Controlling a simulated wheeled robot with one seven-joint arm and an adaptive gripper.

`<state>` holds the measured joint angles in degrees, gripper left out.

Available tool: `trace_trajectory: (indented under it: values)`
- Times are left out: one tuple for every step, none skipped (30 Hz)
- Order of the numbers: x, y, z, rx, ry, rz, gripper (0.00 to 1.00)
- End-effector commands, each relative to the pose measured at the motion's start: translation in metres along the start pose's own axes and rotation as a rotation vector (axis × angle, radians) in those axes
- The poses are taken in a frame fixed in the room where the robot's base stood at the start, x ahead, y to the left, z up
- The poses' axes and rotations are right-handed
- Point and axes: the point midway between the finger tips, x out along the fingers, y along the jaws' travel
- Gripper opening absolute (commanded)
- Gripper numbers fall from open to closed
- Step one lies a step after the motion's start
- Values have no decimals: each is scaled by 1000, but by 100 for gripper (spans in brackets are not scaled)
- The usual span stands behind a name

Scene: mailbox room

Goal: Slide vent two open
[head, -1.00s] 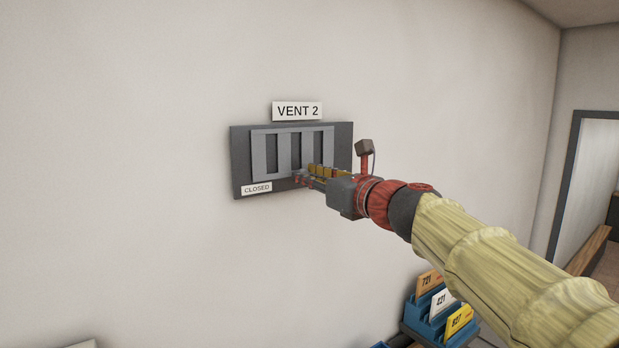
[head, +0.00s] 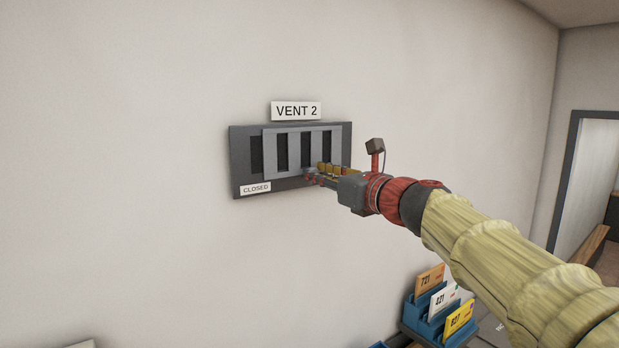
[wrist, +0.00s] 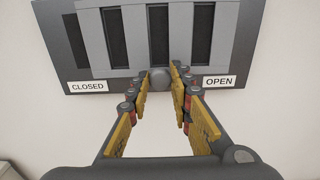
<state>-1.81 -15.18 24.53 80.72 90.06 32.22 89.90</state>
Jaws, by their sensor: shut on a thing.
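The vent two panel is a dark grey plate (head: 241,160) on the wall under a "VENT 2" sign (head: 297,111). A lighter grey slatted slider (head: 269,155) sits on it, shifted toward the right, with a dark slot bare at its left. In the wrist view a round grey knob (wrist: 160,79) stands at the slider's lower edge. My gripper (head: 311,176) is at the slider's lower right, its yellow-backed fingers (wrist: 162,82) shut on the knob. A "CLOSED" label (wrist: 87,87) is at the plate's lower left, an "OPEN" label (wrist: 218,82) at its lower right.
A blue rack (head: 428,322) with several numbered cards stands low at the right, below my arm. A doorway (head: 590,190) is at the far right. The wall (head: 130,150) left of the vent is bare.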

Motion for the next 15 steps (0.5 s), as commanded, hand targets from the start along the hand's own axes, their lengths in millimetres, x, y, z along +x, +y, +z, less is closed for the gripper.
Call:
trace_trajectory:
  values:
    - [0, -6, 0, 0, -1, -2, 0]
    - [0, -7, 1, 0, -1, -2, 0]
    - [0, -7, 1, 0, -1, -1, 0]
    - [0, -6, 1, 0, -1, -1, 0]
    - [0, -6, 1, 0, -1, -2, 0]
    - [0, -6, 1, 0, -1, -2, 0]
    - [0, -6, 1, 0, -1, -2, 0]
    - [0, -6, 1, 0, -1, -2, 0]
    - [0, -6, 1, 0, -1, -2, 22]
    - [-1, -6, 1, 0, -1, -2, 24]
    - [-1, -7, 1, 0, -1, -3, 25]
    - [-1, -6, 1, 0, -1, -2, 28]
    - [-1, -6, 1, 0, -1, -2, 29]
    - [0, -6, 1, 0, -1, -2, 31]
    - [0, -6, 1, 0, -1, -2, 33]
